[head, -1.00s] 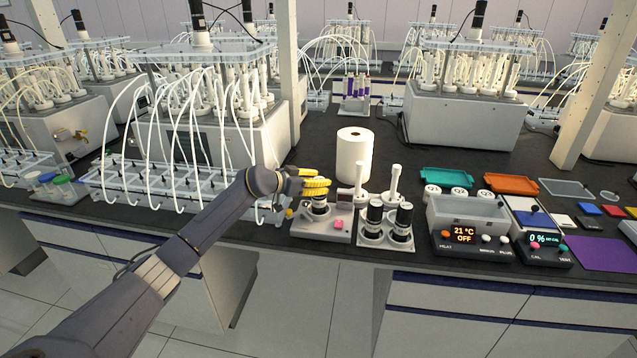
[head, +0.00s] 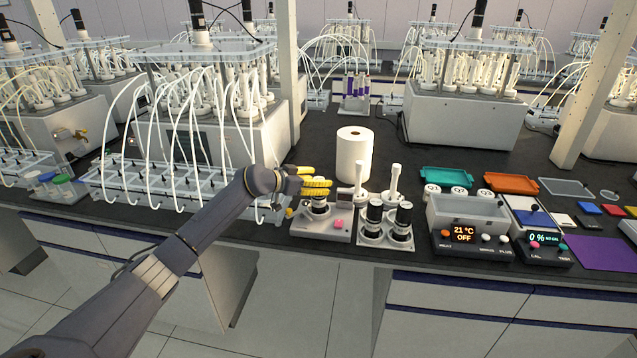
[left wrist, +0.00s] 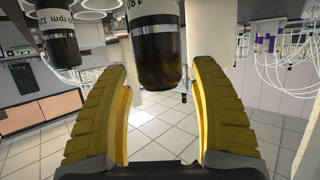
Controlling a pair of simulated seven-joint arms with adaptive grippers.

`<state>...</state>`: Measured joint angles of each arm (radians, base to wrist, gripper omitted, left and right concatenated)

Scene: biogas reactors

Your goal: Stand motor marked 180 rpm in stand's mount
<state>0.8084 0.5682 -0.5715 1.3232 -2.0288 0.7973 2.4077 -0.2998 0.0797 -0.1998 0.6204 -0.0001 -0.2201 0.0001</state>
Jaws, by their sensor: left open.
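The motor marked 180 (left wrist: 155,45) is dark with a white label and shows between my fingertips in the left wrist view, which looks upside down. Gaps show beside the motor. My right gripper is not in view.
White pestle-like pieces (head: 393,180) and a paper roll (head: 354,155) stand behind. Tubing and clear boxes lie left.

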